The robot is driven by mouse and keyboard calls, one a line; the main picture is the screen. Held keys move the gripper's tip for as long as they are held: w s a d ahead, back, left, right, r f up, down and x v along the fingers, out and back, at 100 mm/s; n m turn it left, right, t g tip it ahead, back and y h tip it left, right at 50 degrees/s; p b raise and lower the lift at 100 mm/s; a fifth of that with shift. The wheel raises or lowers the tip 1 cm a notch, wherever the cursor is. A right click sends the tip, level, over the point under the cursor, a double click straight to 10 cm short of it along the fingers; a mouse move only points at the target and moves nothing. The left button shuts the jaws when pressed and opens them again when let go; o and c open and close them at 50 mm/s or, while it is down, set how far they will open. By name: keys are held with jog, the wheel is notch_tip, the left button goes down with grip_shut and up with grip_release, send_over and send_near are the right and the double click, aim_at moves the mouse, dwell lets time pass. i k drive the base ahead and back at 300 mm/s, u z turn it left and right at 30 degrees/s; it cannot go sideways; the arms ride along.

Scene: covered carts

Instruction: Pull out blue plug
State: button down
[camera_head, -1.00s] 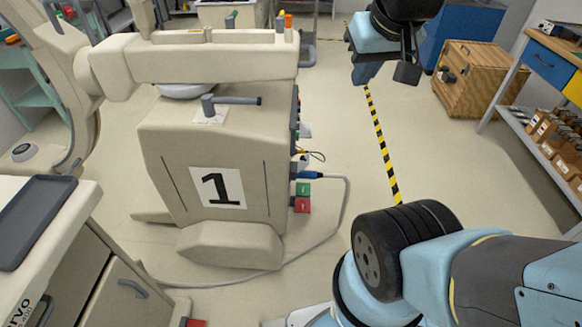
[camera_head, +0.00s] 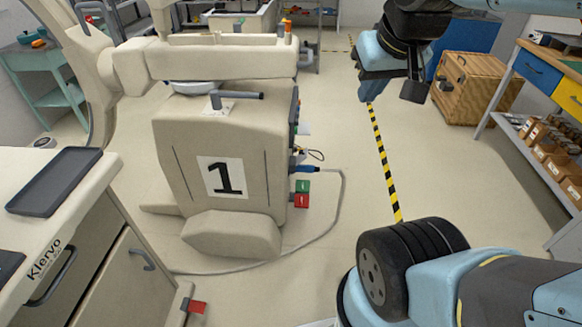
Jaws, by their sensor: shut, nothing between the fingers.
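The blue plug (camera_head: 304,169) sits in the right side of the beige cart marked 1 (camera_head: 190,165), pointing out to the right. A grey cable (camera_head: 342,195) runs from it, loops down to the floor and passes in front of the cart. Green and red blocks (camera_head: 302,199) are just below the plug. My gripper (camera_head: 413,91) hangs at the upper right, well to the right of the plug and apart from it. It is shut and empty; its fingertips are small and hard to make out.
A counter with a dark tray (camera_head: 55,180) stands at the left front. A wooden crate (camera_head: 475,85) and a shelved bench (camera_head: 555,80) are at the right. Open floor with a yellow-black stripe (camera_head: 382,160) lies right of the cart. The cable lies on the floor.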

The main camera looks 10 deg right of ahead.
aim_at(301, 169)
jog(key=k, duration=0.45)
jog(key=z, duration=0.1)
jog(key=i, duration=1.3)
jog(key=z, duration=0.4)
